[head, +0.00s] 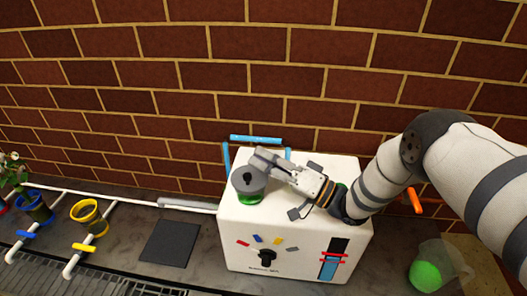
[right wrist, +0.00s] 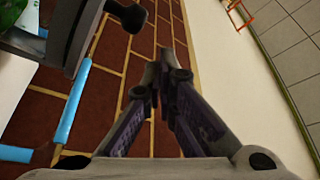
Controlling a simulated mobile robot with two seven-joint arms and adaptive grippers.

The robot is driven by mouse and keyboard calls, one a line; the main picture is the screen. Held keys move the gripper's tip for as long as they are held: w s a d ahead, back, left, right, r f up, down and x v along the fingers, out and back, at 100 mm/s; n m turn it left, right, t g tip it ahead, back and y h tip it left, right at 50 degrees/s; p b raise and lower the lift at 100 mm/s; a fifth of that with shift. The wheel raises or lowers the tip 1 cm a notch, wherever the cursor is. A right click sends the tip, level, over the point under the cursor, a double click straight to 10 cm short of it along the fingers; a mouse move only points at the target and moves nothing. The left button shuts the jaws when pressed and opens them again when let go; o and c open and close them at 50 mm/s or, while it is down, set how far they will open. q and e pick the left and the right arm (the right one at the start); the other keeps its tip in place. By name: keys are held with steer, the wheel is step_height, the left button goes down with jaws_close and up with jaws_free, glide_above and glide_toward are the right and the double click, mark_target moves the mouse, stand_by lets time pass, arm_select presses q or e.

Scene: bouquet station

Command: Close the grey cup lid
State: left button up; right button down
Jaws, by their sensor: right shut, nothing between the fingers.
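The grey lid (head: 246,182), a round disc with a black knob, is at the top left of a white box (head: 232,230), above a green part (head: 249,199). The lid looks tilted; I cannot tell how far it stands open. In the right wrist view the lid (right wrist: 65,42) shows at the upper left, nearly edge-on. My right gripper (head: 258,156) is shut and empty, with its fingertips close to the lid's back edge. Its fingers (right wrist: 155,75) look clear of the lid in the wrist view. My left gripper is not in view.
Blue bars (head: 256,139) stand behind the box, near the brick wall. The box front has a dial (head: 265,257) and coloured marks. A clear container with a green ball (head: 425,275) is at the right.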

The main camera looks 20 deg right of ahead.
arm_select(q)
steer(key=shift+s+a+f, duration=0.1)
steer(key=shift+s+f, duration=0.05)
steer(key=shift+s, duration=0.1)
arm_select(e)
steer(key=shift+s+a+f, duration=0.25)
steer(key=shift+s+f, duration=0.4)
steer(key=shift+f, duration=0.1)
steer(key=v, duration=1.2)
steer(key=shift+s, duration=0.1)
